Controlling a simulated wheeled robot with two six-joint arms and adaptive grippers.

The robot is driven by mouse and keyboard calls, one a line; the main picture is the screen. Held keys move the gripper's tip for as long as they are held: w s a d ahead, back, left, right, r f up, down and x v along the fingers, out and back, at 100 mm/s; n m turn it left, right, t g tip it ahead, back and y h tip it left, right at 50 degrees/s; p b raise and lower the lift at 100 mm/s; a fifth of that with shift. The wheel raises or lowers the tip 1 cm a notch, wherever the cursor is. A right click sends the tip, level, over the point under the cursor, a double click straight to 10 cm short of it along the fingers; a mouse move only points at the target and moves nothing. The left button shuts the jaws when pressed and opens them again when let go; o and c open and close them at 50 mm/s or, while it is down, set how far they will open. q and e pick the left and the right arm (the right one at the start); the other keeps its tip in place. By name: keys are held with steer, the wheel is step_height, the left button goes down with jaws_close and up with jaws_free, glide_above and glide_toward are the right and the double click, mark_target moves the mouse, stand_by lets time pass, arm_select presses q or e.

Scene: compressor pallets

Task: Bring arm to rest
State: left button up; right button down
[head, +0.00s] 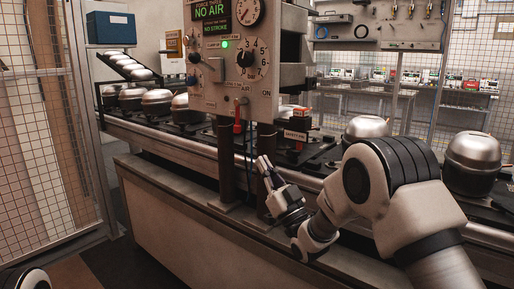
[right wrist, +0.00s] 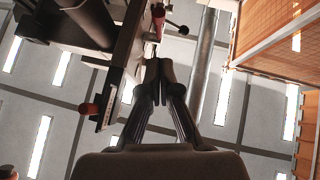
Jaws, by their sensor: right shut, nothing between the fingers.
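My right gripper (head: 264,163) is raised in front of the conveyor's near side, just below the grey control panel (head: 227,88), with its fingers pointing up. Its fingers are together with nothing between them. The right wrist view looks up past the shut fingers (right wrist: 157,68) to the ceiling. My right arm (head: 385,190) comes in from the lower right. My left gripper is not in view; only a bit of my left arm shows at the lower left corner.
A red lever (head: 238,118) hangs under the panel close to the right gripper. Silver compressors (head: 471,160) stand along the conveyor, some near my right arm. The conveyor's plain base (head: 190,215) is in front. A mesh fence (head: 35,130) stands at left.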

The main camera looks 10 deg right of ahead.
steer(key=s+d+f+m+g+h, duration=0.1)
steer(key=s+f+m+g+h, duration=0.15)
steer(key=f, duration=0.85)
steer(key=s+d+f+m+g+h, duration=0.15)
steer(key=s+f, duration=0.25)
steer(key=f, duration=0.7)
steer(key=s+d+f+m+g+h, duration=0.1)
steer(key=s+f+g+h, duration=0.2)
steer(key=f, duration=0.8)
steer(key=s+d+f+g+h, duration=0.15)
steer(key=s+f+g, duration=0.35)
steer(key=s+f, duration=0.5)
steer(key=s+d+f+g+h, duration=0.1)
steer(key=s+f+g, duration=0.25)
steer(key=s, duration=0.55)
steer(key=s+d+f+g, duration=0.1)
steer(key=s+f+g, duration=0.3)
steer(key=s, duration=0.5)
steer(key=s+f+g+h, duration=0.1)
steer(key=s+f+g, duration=0.1)
steer(key=s+g, duration=0.5)
step_height(320, 180, up, 23)
steer(key=t+p, duration=0.2)
steer(key=p, duration=2)
steer(key=shift+s+d+m+t+p, duration=0.15)
steer(key=shift+s+m+t+p, duration=0.15)
steer(key=shift+s+t+p, duration=0.1)
steer(key=shift+r, duration=0.15)
